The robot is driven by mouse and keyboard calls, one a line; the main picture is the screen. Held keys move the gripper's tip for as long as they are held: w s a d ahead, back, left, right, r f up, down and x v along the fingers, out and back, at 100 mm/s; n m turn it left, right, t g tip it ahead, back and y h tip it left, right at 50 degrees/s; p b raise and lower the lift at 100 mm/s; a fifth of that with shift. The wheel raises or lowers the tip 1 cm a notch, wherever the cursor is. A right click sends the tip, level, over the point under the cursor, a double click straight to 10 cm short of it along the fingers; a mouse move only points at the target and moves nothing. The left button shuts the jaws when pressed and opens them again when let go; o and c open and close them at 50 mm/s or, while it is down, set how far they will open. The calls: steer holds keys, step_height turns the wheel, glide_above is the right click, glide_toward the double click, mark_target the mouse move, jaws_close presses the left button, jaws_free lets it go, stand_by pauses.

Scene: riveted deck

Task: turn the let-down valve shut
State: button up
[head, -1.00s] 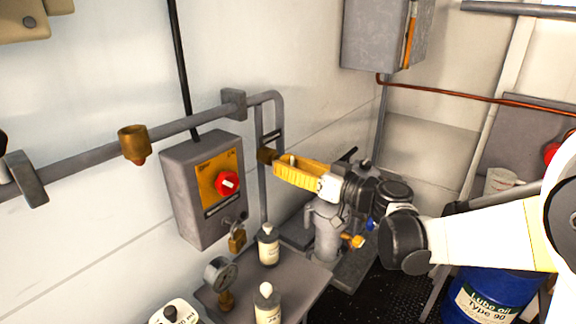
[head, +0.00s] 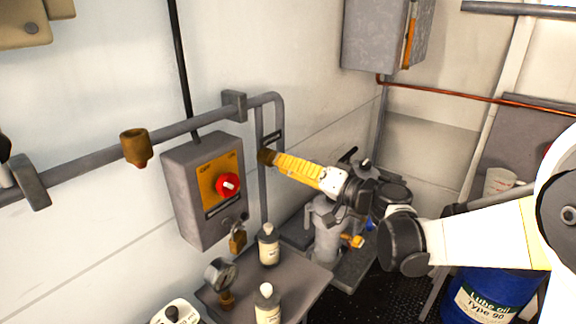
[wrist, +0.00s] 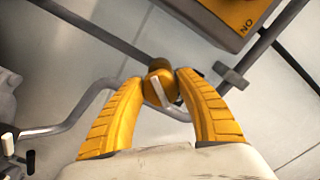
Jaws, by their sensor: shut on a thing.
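The let-down valve is a small brass body (head: 265,156) on the vertical grey pipe right of the switch box. In the wrist view its brass body (wrist: 158,66) sits between the fingertips, with a pale lever (wrist: 160,92) across it. My gripper (head: 277,160) reaches in from the right with its yellow fingers at the valve. In the wrist view my gripper (wrist: 161,80) is shut on the valve, one finger on each side. In the head view the fingers hide the lever and part of the valve. I cannot tell the lever's exact angle to the pipe.
A grey box (head: 183,195) with a red rotary switch (head: 228,185) is on the wall to the left, a padlock (head: 238,238) below it. Two bottles and a gauge (head: 220,274) stand below. A grey cabinet (head: 375,35) hangs upper right.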

steer(key=m, duration=0.5)
steer(key=shift+r+m, duration=0.1)
steer(key=shift+m, duration=0.2)
steer(key=m, duration=0.4)
steer(key=shift+m+p, duration=0.35)
steer(key=shift+m, duration=0.05)
steer(key=shift+r, duration=0.1)
steer(key=o, duration=1.2)
steer(key=shift+a, duration=0.1)
steer(key=v, duration=1.2)
